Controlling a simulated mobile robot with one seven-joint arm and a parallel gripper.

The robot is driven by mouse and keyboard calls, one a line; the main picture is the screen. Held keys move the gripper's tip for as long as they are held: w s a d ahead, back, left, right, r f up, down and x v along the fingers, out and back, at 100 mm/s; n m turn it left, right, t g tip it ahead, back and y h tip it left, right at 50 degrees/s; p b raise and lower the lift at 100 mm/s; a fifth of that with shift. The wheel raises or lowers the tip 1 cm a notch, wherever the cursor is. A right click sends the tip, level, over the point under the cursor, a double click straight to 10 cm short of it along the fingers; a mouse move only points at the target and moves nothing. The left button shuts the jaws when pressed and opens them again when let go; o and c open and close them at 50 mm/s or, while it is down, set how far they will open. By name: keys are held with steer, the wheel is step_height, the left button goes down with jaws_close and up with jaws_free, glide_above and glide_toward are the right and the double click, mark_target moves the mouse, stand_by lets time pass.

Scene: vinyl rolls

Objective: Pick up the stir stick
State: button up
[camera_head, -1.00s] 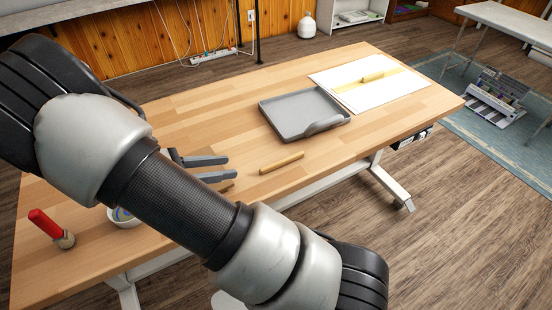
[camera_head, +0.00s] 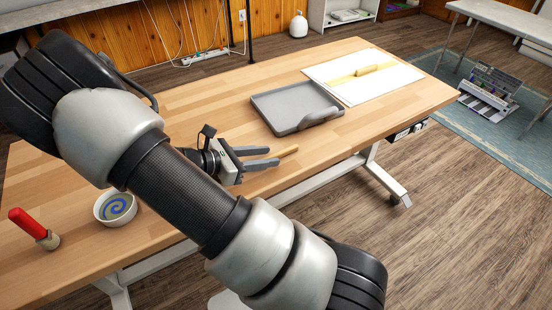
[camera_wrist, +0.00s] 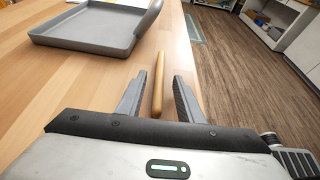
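The stir stick, a light wooden rod (camera_wrist: 158,84), lies on the wooden table. In the wrist view it runs lengthwise between the two grey fingers of my gripper (camera_wrist: 160,76), with a gap on each side. Its near end lies well in between the fingers and its far end reaches past the tips. In the head view my gripper (camera_head: 274,156) is low near the tabletop, and only part of the stick (camera_head: 287,152) shows past the fingertips. My gripper is open and holds nothing. Whether the fingers touch the table cannot be told.
A grey tray (camera_head: 272,98) lies just behind the stick. A white sheet with a yellow strip (camera_head: 388,84) lies at the far right. The table's front edge is close.

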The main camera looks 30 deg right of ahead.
steer(key=shift+d+f, duration=0.1)
steer(key=shift+d, duration=0.2)
jaws_close()
step_height(320, 180, up, 10)
steer(key=p, duration=0.3)
steer(key=shift+a, duration=0.1)
